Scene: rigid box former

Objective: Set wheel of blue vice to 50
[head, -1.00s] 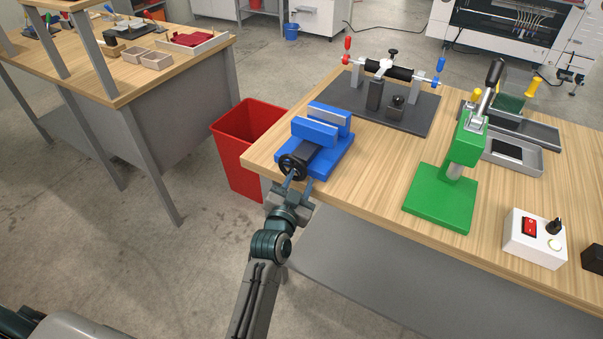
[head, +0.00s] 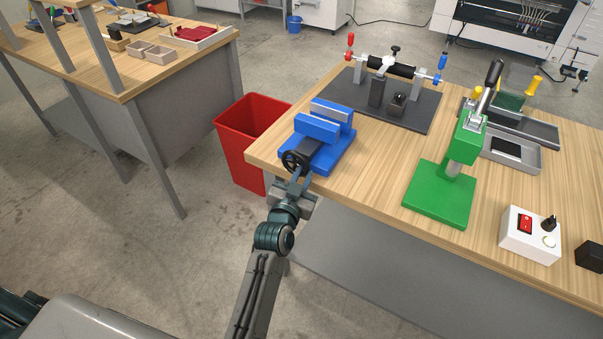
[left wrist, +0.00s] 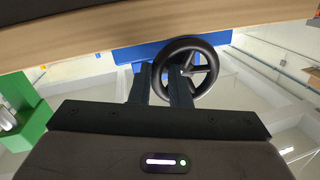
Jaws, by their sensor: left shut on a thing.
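The blue vice (head: 330,150) stands at the table's near left corner, its two blue jaws apart. Its black spoked wheel (head: 296,161) faces the near edge. My left gripper (head: 299,176) is at the wheel from the near side. In the left wrist view the gripper (left wrist: 160,85) is shut on the wheel (left wrist: 205,70), its fingers at the left part of the rim and hub. The blue vice (left wrist: 140,53) shows behind it. No scale or number is readable on the wheel. My right gripper is not in view.
A green press (head: 440,190) stands right of the vice on the wooden table (head: 370,185). A grey plate with a clamp fixture (head: 415,118) lies behind. A white switch box (head: 530,235) is at the right. A red bin (head: 240,150) stands on the floor at the left.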

